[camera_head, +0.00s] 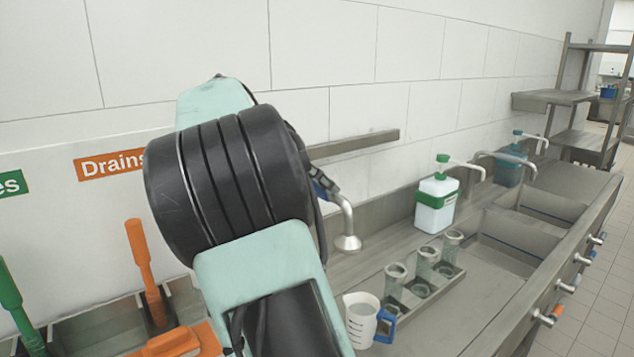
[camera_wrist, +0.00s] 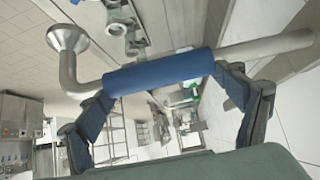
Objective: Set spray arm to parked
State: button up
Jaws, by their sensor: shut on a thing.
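The spray arm is a bent metal pipe with a blue sleeve (camera_wrist: 160,73) around its straight part. In the wrist view its round flange (camera_wrist: 67,38) is at upper left, and the bare pipe (camera_wrist: 268,47) runs on to the right. My gripper (camera_wrist: 160,82) has its fingers on either side of the blue sleeve and is shut on it. In the head view the lower bend of the spray arm (camera_head: 347,226) rises from the counter. Most of its sleeve and my gripper (camera_head: 324,188) are hidden behind my arm there.
A measuring jug (camera_head: 361,318) with a blue handle stands on the counter, near a tray (camera_head: 408,303) of clear cups. A green-topped white dispenser (camera_head: 436,203) stands farther back, beside the sinks (camera_head: 515,240). A wall rail (camera_head: 355,144) is behind. Orange and green handles stand at left.

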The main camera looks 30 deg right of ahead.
jog(key=o, duration=1.4)
jog(key=shift+a, duration=0.2)
jog(key=shift+o, duration=0.9)
jog(key=shift+a, duration=0.1)
jog(key=v, duration=1.2)
